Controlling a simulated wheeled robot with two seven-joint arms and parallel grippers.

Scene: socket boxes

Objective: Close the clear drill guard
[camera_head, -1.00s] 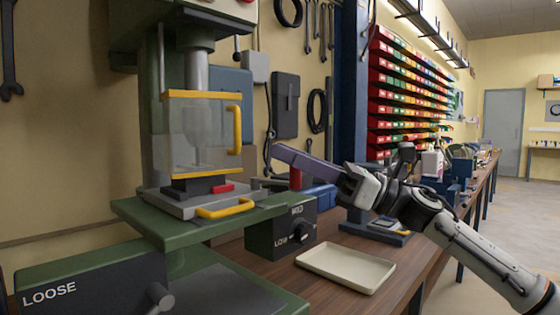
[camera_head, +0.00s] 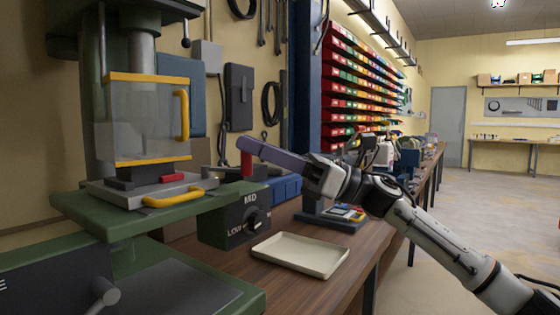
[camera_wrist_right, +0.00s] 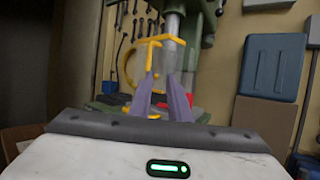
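The clear drill guard (camera_head: 148,118) hangs in front of the spindle of the green drill press (camera_head: 95,90), with yellow strips along its top and bottom. A yellow upright handle (camera_head: 184,115) is on its right side. I cannot tell whether the guard is fully shut. It also shows in the right wrist view (camera_wrist_right: 157,62), ahead of the fingers. My right gripper (camera_head: 240,147) has purple fingers and is to the right of the guard, apart from its handle in the picture. In the wrist view the fingers (camera_wrist_right: 161,78) stand apart with nothing between them. My left gripper is out of view.
A second yellow handle (camera_head: 172,198) is at the front of the drill's base plate. A dark box with a speed knob (camera_head: 232,220), a red upright part (camera_head: 247,163) and a blue box (camera_head: 285,188) are near. An empty cream tray (camera_head: 300,254) lies on the wooden bench.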

